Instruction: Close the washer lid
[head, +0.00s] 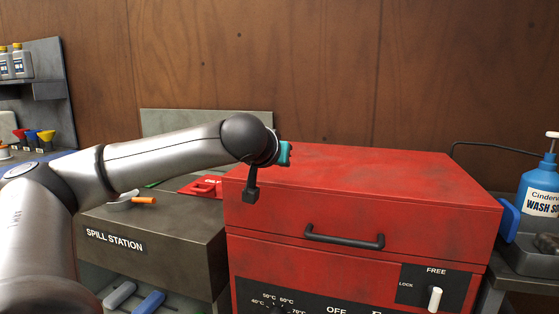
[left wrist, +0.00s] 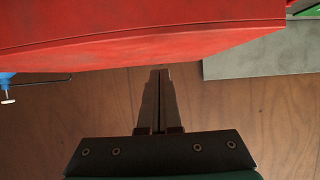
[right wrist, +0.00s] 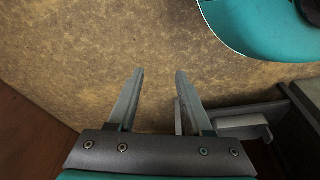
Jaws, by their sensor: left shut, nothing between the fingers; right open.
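The red washer (head: 330,275) stands in the middle of the head view. Its red lid (head: 400,185), with a black handle (head: 345,240) on the front, lies down over the body, with only a thin dark seam between them. My left arm reaches over the lid's left rear corner; the teal left gripper body shows there, its fingers hidden. In the left wrist view my left gripper (left wrist: 160,73) is shut and empty, its tips close to the red lid's edge (left wrist: 150,40); I cannot tell if they touch. My right gripper (right wrist: 157,78) is open and empty above the floor.
A grey spill station (head: 160,240) with a red tray item and an orange-tipped tool adjoins the washer's left. A blue wash bottle (head: 540,190) stands on a side shelf at right. A FREE/LOCK switch (head: 435,298) is on the washer front. A wooden wall is behind.

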